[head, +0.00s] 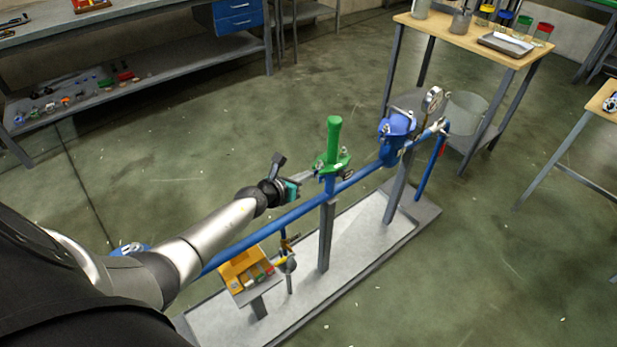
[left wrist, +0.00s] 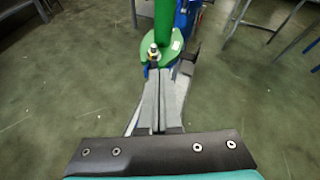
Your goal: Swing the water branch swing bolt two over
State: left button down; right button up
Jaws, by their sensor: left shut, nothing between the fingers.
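A green upright cylinder (head: 334,135) with a green flange (head: 324,166) stands on the blue pipe (head: 362,175). Small metal bolts sit around the flange; one metal bolt with a nut (left wrist: 154,52) shows at the near side of the flange in the left wrist view. I cannot tell which one is swing bolt two. My left gripper (head: 309,176) is shut and empty, reaching in from the left to the flange. In the left wrist view its closed fingertips (left wrist: 164,74) are just below the bolt; I cannot tell whether they touch. My right gripper is not in view.
The pipe runs along a grey base plate (head: 289,301) on posts. A blue fitting (head: 395,127) and a gauge (head: 432,99) are farther along it. A yellow box (head: 240,264) is nearer. A wooden table (head: 449,35) stands behind; the floor on the left is clear.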

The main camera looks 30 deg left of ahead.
pick_arm(q)
jog(key=shift+s+r+p, duration=2.75)
jog(key=shift+r+p, duration=0.55)
jog(key=shift+p, duration=0.15)
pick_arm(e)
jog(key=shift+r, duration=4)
pick_arm(q)
jog(key=s+d+f+n+g+y+b, duration=0.1)
jog(key=s+f+n+g+b, duration=0.1)
jog(key=s+f+n, duration=0.85)
jog(key=s+d+f+n+g+y+b, duration=0.1)
jog(key=s+f+n+g+b, duration=0.15)
jog(key=s+f+n, duration=0.8)
jog(key=s+d+f+n+g+b, duration=0.1)
jog(key=s+d+f+n+g, duration=0.2)
jog(key=s, duration=0.8)
jog(key=s+d+f+n+g+b, duration=0.1)
jog(key=s+d+f+n+g, duration=0.3)
jog(key=s+d+f+n, duration=0.3)
jog(key=s+f+n, duration=0.2)
jog(key=s+f, duration=0.2)
jog(key=f, duration=0.1)
jog(key=shift+f+h+b, duration=0.2)
jog(key=shift+h+b, duration=0.15)
jog(key=shift+h, duration=0.05)
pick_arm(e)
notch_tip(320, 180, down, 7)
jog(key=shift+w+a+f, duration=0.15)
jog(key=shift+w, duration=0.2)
